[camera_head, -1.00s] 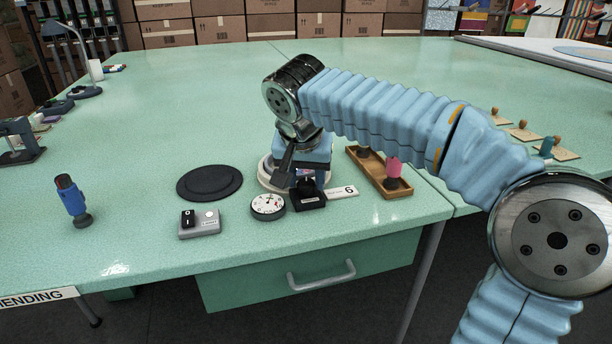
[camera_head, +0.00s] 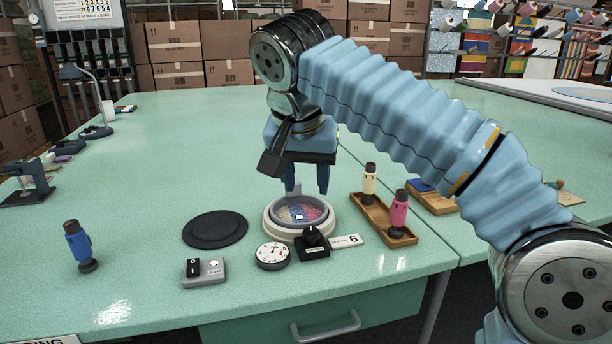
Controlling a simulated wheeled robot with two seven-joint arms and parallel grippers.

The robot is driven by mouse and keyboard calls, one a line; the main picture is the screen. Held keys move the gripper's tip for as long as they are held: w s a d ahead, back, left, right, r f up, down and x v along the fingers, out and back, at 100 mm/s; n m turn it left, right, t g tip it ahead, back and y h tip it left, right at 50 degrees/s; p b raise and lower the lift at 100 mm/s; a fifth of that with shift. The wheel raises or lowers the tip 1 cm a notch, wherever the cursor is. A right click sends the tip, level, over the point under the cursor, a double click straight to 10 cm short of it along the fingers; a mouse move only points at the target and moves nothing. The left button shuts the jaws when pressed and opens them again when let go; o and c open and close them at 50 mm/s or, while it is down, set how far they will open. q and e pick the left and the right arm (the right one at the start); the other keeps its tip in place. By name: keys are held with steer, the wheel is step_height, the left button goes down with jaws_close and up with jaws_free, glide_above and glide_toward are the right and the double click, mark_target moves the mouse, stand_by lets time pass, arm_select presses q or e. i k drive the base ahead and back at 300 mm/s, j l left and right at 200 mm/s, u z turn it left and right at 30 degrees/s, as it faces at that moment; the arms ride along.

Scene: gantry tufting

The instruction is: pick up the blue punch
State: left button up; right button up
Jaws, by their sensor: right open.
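The blue punch (camera_head: 78,246) stands upright on the green table at the left front, with a dark base and a dark top with a red mark. My right gripper (camera_head: 306,190) is open, pointing down above the round cream dish (camera_head: 272,222) with multicoloured contents. Nothing shows between its two blue fingers. It is well to the right of the blue punch and apart from it. My left gripper is not in view.
A black disc (camera_head: 214,230), a switch box (camera_head: 204,271), a dial gauge (camera_head: 272,256) and a black knob box (camera_head: 313,243) lie near the dish. A wooden tray (camera_head: 372,212) holds a cream punch (camera_head: 369,182) and a pink punch (camera_head: 398,212). The table around the blue punch is clear.

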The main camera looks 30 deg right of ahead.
mark_target(79, 244)
steer(key=k, duration=1)
